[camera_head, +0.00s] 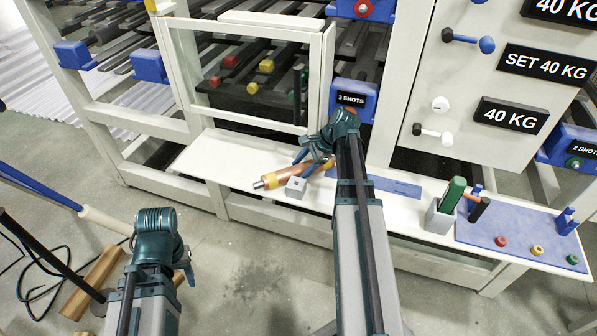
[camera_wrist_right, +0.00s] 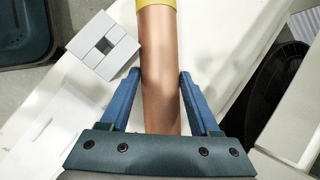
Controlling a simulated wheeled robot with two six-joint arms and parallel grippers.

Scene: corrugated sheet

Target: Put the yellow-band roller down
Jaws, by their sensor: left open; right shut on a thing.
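The yellow-band roller (camera_head: 292,175) is copper-coloured, with a yellow band near its left end and a metal tip. It lies at a slant over the white ledge (camera_head: 240,160); I cannot tell whether it touches the ledge. My right gripper (camera_head: 312,160) is shut on it, and in the right wrist view the blue fingers sit on both sides of the copper body (camera_wrist_right: 160,60). A grey block with a square hole (camera_head: 295,188) is beside the roller; it also shows in the right wrist view (camera_wrist_right: 88,48). My left gripper (camera_head: 187,268) is low at left, empty, mostly hidden by its wrist.
A blue mat (camera_head: 480,232) at the ledge's right carries red, yellow and green knobs. A grey holder (camera_head: 439,218) with a green-handled item stands beside it. The white-framed window (camera_head: 250,122) and the blue "3 shots" box (camera_head: 352,98) stand behind the ledge. The ledge's left end is clear.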

